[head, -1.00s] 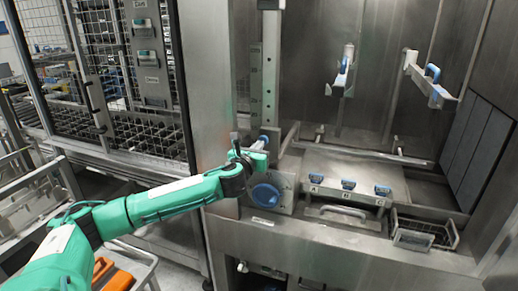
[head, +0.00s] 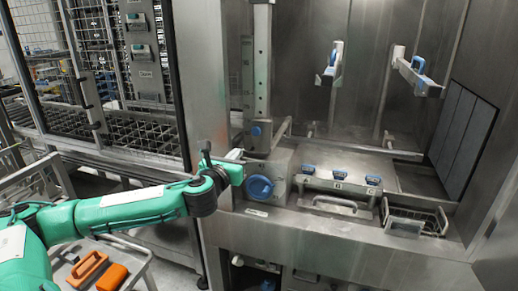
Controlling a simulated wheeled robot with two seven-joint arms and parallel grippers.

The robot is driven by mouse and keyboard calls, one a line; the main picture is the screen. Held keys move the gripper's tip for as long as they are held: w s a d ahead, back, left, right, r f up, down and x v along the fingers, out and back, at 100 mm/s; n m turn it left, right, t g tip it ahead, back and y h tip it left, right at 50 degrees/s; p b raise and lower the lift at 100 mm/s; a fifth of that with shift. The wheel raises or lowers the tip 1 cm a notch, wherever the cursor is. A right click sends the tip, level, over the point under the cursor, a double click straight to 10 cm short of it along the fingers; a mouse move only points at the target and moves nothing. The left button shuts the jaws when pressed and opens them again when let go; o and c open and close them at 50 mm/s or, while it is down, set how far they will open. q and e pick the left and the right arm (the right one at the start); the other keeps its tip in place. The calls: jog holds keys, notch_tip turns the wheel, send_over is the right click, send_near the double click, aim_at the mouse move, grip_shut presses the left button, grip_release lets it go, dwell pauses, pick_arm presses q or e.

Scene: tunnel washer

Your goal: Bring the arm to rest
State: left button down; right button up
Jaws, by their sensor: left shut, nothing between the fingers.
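My left arm comes in from the left, green with dark joints. Its gripper (head: 236,157) is small in the head view, pale at the tip, shut and empty. It is in front of the washer's steel front post, up and left of the blue round knob (head: 259,187). I cannot tell whether it touches the panel behind it. My right gripper is not in view.
The washer chamber holds a steel lid with blue handles (head: 340,173), a wire basket (head: 416,219) and two blue-handled wall brackets (head: 413,72). A cart with orange-handled items (head: 88,268) stands below my arm. A mesh cage (head: 125,75) is at the left.

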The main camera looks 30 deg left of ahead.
pick_arm(q)
jog(key=s+d+f+n+g+h, duration=0.1)
jog(key=s+d+f+n+g, duration=0.15)
jog(key=d+f+n, duration=0.35)
jog(key=s+d+f+n+g, duration=0.2)
jog(key=s+d+f+n, duration=0.15)
jog(key=f, duration=0.45)
jog(key=s+d+f+n+g+h, duration=0.1)
jog(key=s+d+f+n+g, duration=0.1)
jog(key=s+d+f+n, duration=0.4)
jog(key=s+d+f+n+g+h, duration=0.1)
jog(key=s+d+f+n+g, duration=0.15)
jog(key=s+f+n, duration=0.35)
jog(key=s+d+f+n+g, duration=0.1)
jog(key=s+f+n+g, duration=0.25)
jog(key=s, duration=0.55)
jog(key=s+d+f+n+g+h, duration=0.1)
jog(key=s+f+n+g, duration=0.1)
jog(key=s+f+n, duration=0.35)
notch_tip(320, 180, down, 31)
jog(key=s, duration=0.3)
jog(key=s+a+f+g, duration=0.2)
jog(key=s+a+f, duration=0.1)
jog(key=s+f, duration=1.5)
jog(key=shift+s+a+f, duration=0.15)
jog(key=shift+s+f, duration=0.05)
jog(key=shift+f, duration=0.1)
jog(key=shift+s+n, duration=0.15)
jog(key=shift+n, duration=0.1)
